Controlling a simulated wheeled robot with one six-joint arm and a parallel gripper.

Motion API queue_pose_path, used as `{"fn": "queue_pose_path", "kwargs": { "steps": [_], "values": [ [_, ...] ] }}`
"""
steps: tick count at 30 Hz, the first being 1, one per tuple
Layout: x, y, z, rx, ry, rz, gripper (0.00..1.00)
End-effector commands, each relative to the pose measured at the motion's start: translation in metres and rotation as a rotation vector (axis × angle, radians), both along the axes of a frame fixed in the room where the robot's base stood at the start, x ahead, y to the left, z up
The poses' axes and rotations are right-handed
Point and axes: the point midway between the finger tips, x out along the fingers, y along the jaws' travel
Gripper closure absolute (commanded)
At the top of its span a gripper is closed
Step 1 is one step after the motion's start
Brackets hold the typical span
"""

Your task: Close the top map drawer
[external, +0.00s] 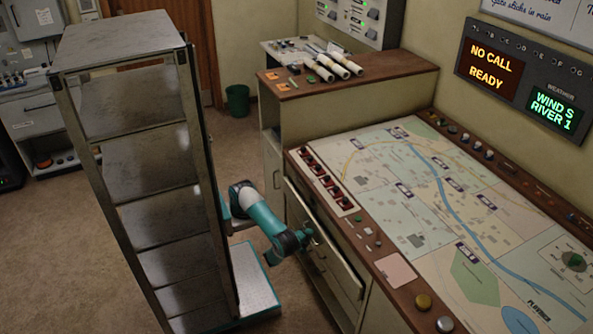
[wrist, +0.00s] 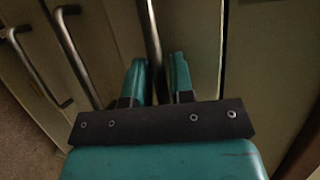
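The top map drawer (external: 325,226) is in the cream cabinet under the map console in the external view. Its front stands out a little from the cabinet. My gripper (external: 308,234) is at this drawer's front, low beside the console's near edge. In the wrist view my gripper's two teal fingers (wrist: 162,68) are apart, pointing at the drawer front. A dark bar handle (wrist: 152,40) runs down into the gap between them, nearer the left finger. I cannot tell whether either finger touches the handle. The handle's lower end is hidden behind my gripper.
More bar handles (wrist: 72,50) of other drawers lie to the left in the wrist view. A tall metal shelf rack (external: 150,130) stands left of my arm in the external view. The map console (external: 440,200) overhangs on the right. Open carpet lies farther back.

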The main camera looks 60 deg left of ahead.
Motion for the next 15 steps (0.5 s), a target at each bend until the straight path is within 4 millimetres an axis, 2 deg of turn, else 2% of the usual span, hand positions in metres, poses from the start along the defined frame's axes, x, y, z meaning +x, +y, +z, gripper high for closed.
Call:
{"fn": "queue_pose_path", "kwargs": {
  "steps": [8, 12, 15],
  "values": [
    [0.0015, 0.0007, -0.0003, 0.0, 0.0, 0.0, 0.78],
    [0.0015, 0.0005, -0.0003, 0.0, 0.0, 0.0, 1.0],
    [0.0014, 0.0005, -0.0003, 0.0, 0.0, 0.0, 1.0]
  ]
}}
